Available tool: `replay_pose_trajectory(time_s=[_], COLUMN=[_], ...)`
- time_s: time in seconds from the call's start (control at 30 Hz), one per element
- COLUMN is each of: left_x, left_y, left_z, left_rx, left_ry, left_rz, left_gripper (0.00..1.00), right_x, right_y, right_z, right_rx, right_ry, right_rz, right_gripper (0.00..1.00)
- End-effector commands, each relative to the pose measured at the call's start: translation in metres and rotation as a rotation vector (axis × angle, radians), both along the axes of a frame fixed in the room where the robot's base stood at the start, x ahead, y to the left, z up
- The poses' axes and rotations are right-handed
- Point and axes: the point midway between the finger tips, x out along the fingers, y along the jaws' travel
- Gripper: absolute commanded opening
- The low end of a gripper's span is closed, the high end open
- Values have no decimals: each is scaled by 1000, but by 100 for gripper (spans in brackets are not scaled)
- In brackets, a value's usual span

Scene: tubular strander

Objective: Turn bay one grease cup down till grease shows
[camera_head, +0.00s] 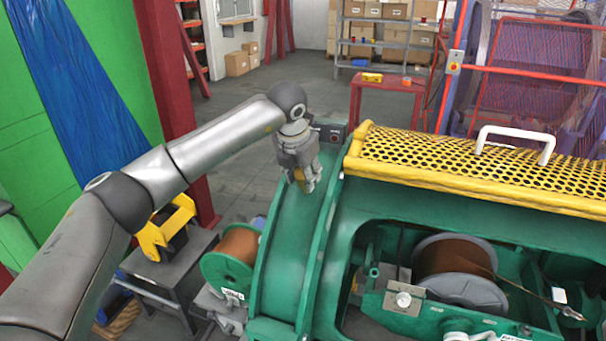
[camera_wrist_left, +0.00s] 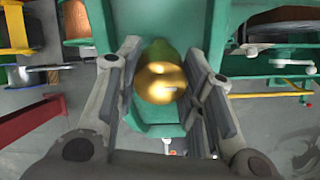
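The bay one grease cup shows as a rounded brass piece in the left wrist view (camera_wrist_left: 160,82), its far end tinted green. It stands against the green machine housing. In the head view a bit of brass (camera_head: 299,175) shows at my left gripper (camera_head: 304,182), above the curved green housing (camera_head: 297,225). In the left wrist view the fingers of my left gripper (camera_wrist_left: 165,75) are spread on both sides of the cup, with narrow gaps beside its dome. Contact at the fingertips is unclear. No grease is visible. My right gripper is not in view.
A yellow perforated guard (camera_head: 470,165) with a white handle (camera_head: 515,140) covers the machine to the right. A copper-wound spool (camera_head: 455,262) sits in an open bay below it. A small dark control box (camera_head: 330,133) is close behind the gripper.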

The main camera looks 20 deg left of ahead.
Motion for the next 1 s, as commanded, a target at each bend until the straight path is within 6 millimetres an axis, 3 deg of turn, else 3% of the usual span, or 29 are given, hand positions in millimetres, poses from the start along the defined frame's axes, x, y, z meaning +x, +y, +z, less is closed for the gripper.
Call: replay_pose_trajectory(time_s=[0.47,1.0], left_x=[0,1], left_y=[0,0], left_z=[0,1], left_rx=[34,222], left_ry=[-3,-11], left_rz=[-76,-498], left_gripper=[12,12], right_x=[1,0], right_y=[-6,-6], right_z=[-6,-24], right_rx=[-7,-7], right_ry=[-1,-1], right_rz=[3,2], right_gripper=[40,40])
